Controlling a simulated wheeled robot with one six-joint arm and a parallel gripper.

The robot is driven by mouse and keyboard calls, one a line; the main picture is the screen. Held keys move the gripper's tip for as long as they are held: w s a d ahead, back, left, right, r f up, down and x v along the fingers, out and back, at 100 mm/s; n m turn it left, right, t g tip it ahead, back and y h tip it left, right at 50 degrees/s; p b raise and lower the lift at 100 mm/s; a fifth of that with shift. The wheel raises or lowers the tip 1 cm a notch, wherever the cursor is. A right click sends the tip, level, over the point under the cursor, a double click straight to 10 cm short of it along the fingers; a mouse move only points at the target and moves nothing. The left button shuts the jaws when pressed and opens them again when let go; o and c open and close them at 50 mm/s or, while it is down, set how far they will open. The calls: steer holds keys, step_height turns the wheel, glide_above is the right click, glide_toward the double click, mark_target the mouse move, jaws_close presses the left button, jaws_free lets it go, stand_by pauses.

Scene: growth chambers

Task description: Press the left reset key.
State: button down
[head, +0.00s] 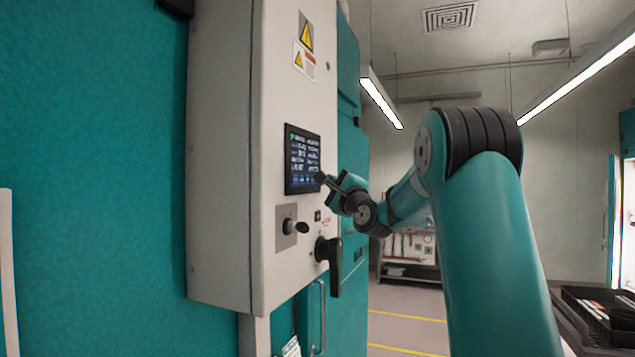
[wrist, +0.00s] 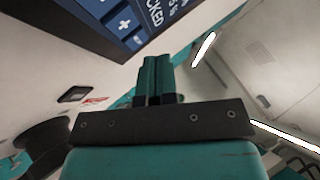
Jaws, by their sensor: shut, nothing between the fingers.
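A dark touch screen (head: 303,160) with lines of text and a row of blue keys along its bottom is set in the pale control cabinet. In the wrist view the screen (wrist: 125,22) shows at the top, with blue keys bearing plus-like marks and text ending in "CKED". I cannot read which key is the left reset key. My gripper (head: 322,179) is shut and empty, its tips at the lower right edge of the screen in the head view. In the wrist view its fingers (wrist: 157,75) point toward the screen; I cannot tell whether they touch it.
Below the screen are a key-like knob (head: 292,226) on a metal plate, a small black switch (head: 317,215) and a large black handle (head: 330,262) that sticks out. The cabinet (head: 222,150) is fixed to a teal wall. Open floor (head: 400,330) lies behind my arm.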

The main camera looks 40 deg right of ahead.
steer(key=s+b, duration=0.1)
steer(key=s+d+b, duration=0.1)
steer(key=s, duration=0.1)
steer(key=s+d+b, duration=0.1)
steer(key=shift+s, duration=0.35)
stand_by(0.6)
